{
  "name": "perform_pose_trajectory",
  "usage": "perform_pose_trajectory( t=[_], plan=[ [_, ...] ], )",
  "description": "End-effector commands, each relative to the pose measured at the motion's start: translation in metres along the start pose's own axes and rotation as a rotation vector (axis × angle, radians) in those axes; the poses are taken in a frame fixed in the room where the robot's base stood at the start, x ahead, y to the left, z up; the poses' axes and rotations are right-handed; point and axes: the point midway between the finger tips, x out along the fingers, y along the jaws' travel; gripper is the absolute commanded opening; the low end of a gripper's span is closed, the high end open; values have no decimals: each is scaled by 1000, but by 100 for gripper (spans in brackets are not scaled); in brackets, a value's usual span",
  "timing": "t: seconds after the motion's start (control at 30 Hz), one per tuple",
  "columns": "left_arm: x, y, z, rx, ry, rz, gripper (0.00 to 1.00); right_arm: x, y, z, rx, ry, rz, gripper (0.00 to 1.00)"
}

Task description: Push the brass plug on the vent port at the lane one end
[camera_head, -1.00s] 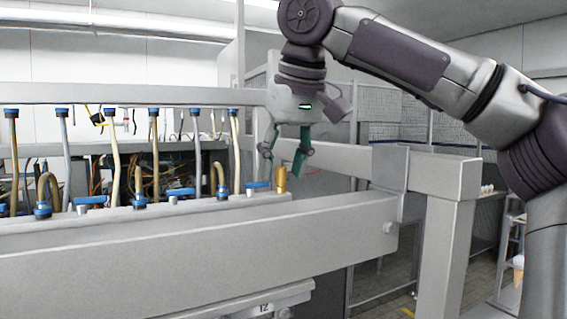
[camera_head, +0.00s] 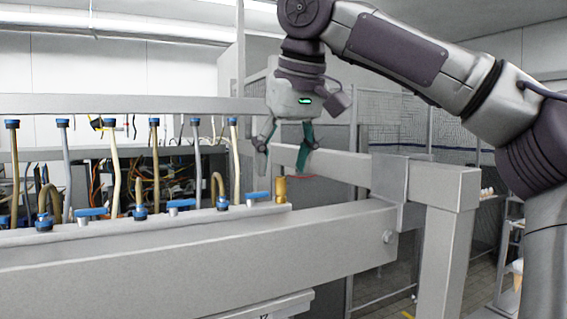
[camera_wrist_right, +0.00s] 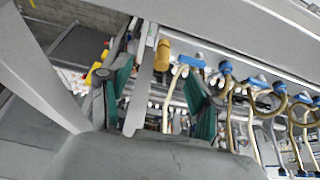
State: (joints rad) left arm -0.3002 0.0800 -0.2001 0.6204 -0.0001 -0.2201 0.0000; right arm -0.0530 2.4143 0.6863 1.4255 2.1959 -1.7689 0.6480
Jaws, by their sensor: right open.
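The brass plug (camera_head: 281,190) stands upright at the right end of the grey manifold rail, beside the last blue-handled valve. My right gripper (camera_head: 281,166) points down just above and around the line of the plug, its green fingers spread open and empty. In the wrist view the plug (camera_wrist_right: 163,56) shows between the two open fingers of the gripper (camera_wrist_right: 157,72), apart from both as far as I can see. The vent port under the plug is hard to make out. My left gripper is not in view.
Blue valve handles (camera_head: 180,204) and several hoses line the rail to the left. A thick grey beam (camera_head: 200,250) runs in front, with a bracket (camera_head: 389,190) and post at right. Another beam (camera_head: 340,164) passes behind the gripper. Space above the plug is free.

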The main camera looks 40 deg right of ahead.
Motion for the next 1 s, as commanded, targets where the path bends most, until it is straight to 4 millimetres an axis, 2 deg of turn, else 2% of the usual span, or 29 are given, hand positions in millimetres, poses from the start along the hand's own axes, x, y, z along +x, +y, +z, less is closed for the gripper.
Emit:
perform_pose_trajectory(
  t=[0.5,1.0],
  plan=[
    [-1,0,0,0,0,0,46,-23,0,-10,2,0,-1,63],
    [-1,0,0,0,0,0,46,-25,0,-11,0,-1,-1,63]
  ],
)
